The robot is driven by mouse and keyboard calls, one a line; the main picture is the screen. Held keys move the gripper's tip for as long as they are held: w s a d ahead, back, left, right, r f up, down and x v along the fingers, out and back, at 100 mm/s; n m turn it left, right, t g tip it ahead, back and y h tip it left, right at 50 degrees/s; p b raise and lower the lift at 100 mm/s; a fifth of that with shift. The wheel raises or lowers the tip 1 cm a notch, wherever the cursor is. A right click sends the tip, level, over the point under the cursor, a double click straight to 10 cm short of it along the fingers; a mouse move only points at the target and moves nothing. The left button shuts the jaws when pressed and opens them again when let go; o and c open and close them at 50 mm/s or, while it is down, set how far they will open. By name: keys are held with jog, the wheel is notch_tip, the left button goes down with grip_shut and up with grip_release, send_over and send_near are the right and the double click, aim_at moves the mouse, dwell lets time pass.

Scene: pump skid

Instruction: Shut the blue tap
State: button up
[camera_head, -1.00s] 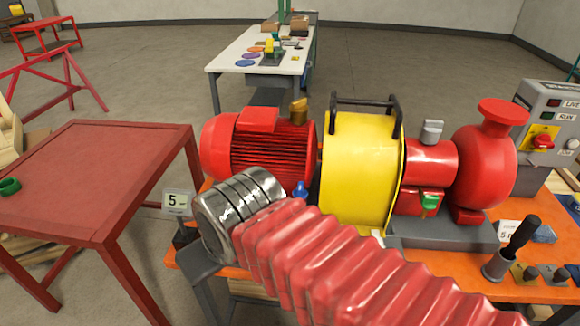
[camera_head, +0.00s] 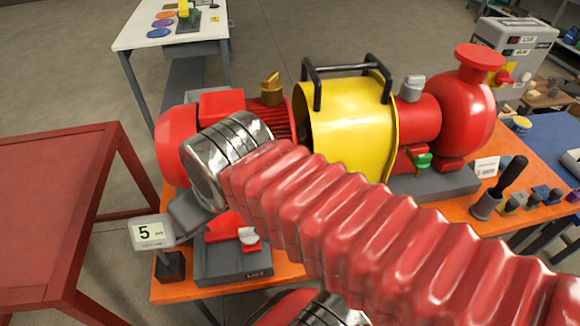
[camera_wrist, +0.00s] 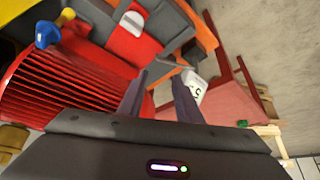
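The blue tap (camera_wrist: 47,32) shows at the upper left of the wrist view, at the edge of the red ribbed motor (camera_wrist: 75,90). Its handle angle is too small to read surely. In the head view my arm hides it, while the motor (camera_head: 222,104) shows in part behind my wrist. My gripper (camera_wrist: 158,78) is open and empty, its two dark fingers apart in the wrist view. The blue tap lies beyond and left of the fingers there, not between them.
A brass tap (camera_head: 272,92), grey tap (camera_head: 413,88) and green tap (camera_head: 423,161) are on the pump set. The yellow guard (camera_head: 350,120) has black handles. A card marked 5 (camera_head: 152,233) stands front left. A red table (camera_head: 50,205) is at left; floor between is open.

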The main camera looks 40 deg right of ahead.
jog(key=d+r+m+g, duration=0.2)
jog(key=d+r, duration=0.3)
jog(key=d, duration=0.5)
jog(key=d+r+m+g, duration=0.3)
jog(key=d+r+m, duration=0.1)
jog(key=d, duration=0.6)
jog(key=shift+s+r+m+g, duration=0.3)
jog(key=shift+s+r+m, duration=0.1)
jog(key=shift+s+r, duration=0.1)
notch_tip(320, 180, down, 14)
jog(key=shift+r, duration=0.1)
jog(key=shift+c, duration=0.4)
